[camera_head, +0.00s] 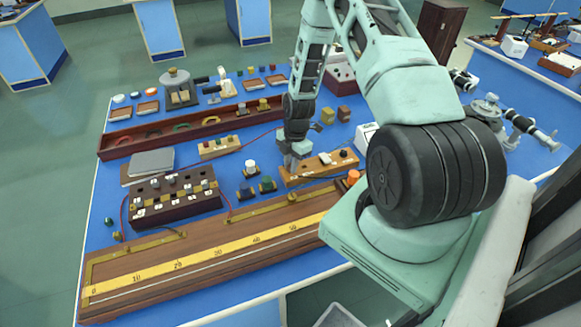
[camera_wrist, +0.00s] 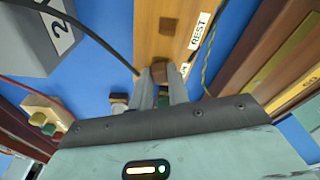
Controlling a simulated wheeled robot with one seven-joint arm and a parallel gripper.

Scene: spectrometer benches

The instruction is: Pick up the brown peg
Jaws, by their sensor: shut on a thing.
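My gripper (camera_head: 290,160) points down at the left end of a light wooden board (camera_head: 320,168) in the head view. In the wrist view its two fingers (camera_wrist: 161,78) are closed on a brown peg (camera_wrist: 160,71), which shows between the fingertips over the near end of the same board (camera_wrist: 148,35). The board bears a REST label and a dark square spot. The peg's lower end is hidden, so I cannot tell whether it touches the board. In the head view the fingers and arm hide the peg.
A long ruler bench (camera_head: 200,262) lies in front. A dark socket block (camera_head: 172,203) stands at left, with small coloured pegs on bases (camera_head: 248,191) nearer the gripper. A long dark tray (camera_head: 160,132) lies behind. A black cable runs close to the fingers in the wrist view.

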